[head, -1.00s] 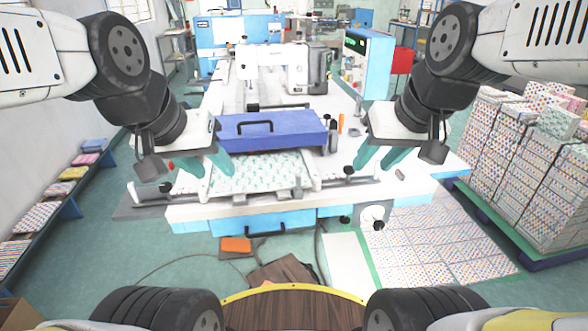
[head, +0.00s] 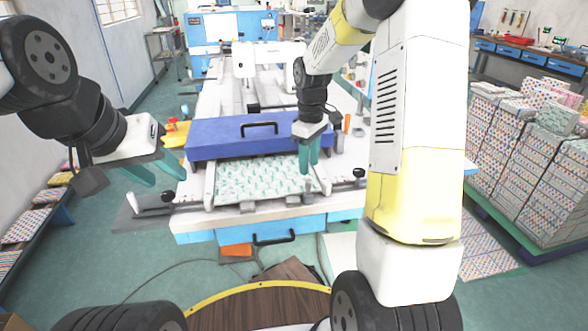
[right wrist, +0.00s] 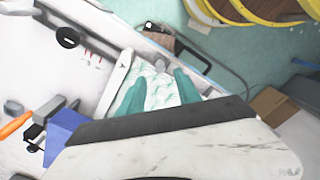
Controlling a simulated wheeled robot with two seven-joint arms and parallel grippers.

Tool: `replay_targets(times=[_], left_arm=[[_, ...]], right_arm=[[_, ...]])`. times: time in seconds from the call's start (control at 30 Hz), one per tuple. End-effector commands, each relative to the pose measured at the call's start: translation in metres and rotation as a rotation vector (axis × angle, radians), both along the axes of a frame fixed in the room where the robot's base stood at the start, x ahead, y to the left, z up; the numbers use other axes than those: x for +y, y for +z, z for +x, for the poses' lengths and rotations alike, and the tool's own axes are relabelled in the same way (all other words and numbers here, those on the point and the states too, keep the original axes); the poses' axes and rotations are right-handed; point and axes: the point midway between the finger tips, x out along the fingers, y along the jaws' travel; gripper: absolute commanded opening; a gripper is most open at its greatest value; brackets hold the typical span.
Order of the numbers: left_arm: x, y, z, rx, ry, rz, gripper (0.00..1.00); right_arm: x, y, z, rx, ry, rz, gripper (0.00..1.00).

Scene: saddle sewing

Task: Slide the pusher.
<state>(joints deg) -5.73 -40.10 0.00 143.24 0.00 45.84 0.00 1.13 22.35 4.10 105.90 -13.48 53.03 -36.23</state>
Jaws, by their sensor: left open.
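A blue-purple block (head: 225,145) with a black handle (head: 258,128) lies across the machine table; whether it is the pusher I cannot tell. A green-patterned sheet or stack (head: 255,180) lies flat in front of it, between pale side rails. My right gripper (head: 308,170) points down at the sheet's right end, just in front of the block's right end; contact is unclear. Its teal fingers stand apart in the right wrist view (right wrist: 160,78), with the sheet (right wrist: 158,92) showing between them. My left gripper (head: 165,180) is open and empty, left of the table.
Black knobs on rods (head: 358,173) stand at the table's front corners. A white sewing machine (head: 265,62) is behind the block. An orange-yellow item (head: 175,132) sits left of the block. Stacked patterned bundles (head: 515,170) stand on a pallet at the right.

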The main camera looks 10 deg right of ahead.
Motion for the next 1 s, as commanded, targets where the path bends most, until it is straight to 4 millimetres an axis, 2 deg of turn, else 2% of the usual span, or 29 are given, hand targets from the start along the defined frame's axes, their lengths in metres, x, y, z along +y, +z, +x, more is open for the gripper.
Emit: replay_targets(times=[0.2, 0.4, 0.77, 1.0], left_arm=[[0.000, 0.000, 0.000, 0.000, 0.000, 0.000, 0.42], [0.000, 0.000, 0.000, 0.000, 0.000, 0.000, 0.42], [0.000, 0.000, 0.000, 0.000, 0.000, 0.000, 0.42], [0.000, 0.000, 0.000, 0.000, 0.000, 0.000, 0.42]], right_arm=[[0.000, -0.036, -0.001, 0.004, -0.001, -0.001, 0.40], [0.000, -0.061, -0.001, 0.002, -0.002, 0.001, 0.40], [0.000, -0.068, -0.001, -0.001, -0.003, 0.000, 0.40], [0.000, -0.068, -0.001, -0.001, -0.003, 0.001, 0.00]])
